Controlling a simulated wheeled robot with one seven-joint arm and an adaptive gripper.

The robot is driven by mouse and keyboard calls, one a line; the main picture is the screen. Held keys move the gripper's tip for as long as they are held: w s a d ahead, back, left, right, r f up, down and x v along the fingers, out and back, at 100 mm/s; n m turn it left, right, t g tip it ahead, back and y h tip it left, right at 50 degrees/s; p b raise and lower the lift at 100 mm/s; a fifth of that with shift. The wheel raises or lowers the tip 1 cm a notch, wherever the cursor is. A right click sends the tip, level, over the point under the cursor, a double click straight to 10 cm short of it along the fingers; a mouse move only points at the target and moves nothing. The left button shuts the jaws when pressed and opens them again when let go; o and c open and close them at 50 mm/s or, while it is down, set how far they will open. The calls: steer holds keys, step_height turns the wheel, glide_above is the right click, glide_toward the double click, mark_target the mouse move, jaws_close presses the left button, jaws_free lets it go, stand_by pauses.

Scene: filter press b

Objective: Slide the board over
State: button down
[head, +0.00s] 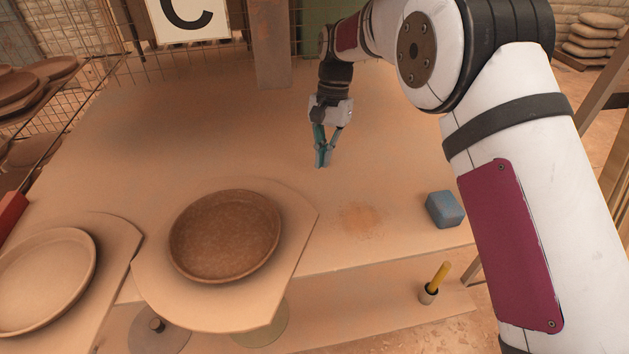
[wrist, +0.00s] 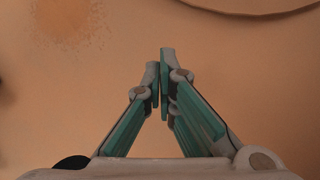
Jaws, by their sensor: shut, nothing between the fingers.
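A pale board (head: 288,215) with cut corners lies at the front of the table and juts past its front edge. A round brown dish (head: 225,235) sits on it. Another pale board (head: 115,240) with a lighter round dish (head: 45,280) is at the lower left, close beside it. My gripper (head: 322,163) points down over the bare table, behind and to the right of the middle board, apart from it. Its teal fingers are shut and empty, with the tips (wrist: 163,62) together in the wrist view. A board edge (wrist: 262,4) shows at the top of that view.
A blue block (head: 444,209) stands near the table's right front edge. A reddish powder patch (head: 361,216) lies between it and the board. A lower shelf holds a small cup with a yellow-handled tool (head: 434,284). The table (head: 190,130) behind the boards is clear.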

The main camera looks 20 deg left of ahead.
mark_target(313, 196)
steer(key=x, duration=0.4)
steer(key=shift+s+a+f+p, duration=0.1)
steer(key=shift+s+f+p, duration=0.05)
steer(key=shift+s+p, duration=0.2)
steer(key=shift+s, duration=1.15)
steer(key=shift+s+p, duration=0.35)
steer(key=shift+s, duration=0.2)
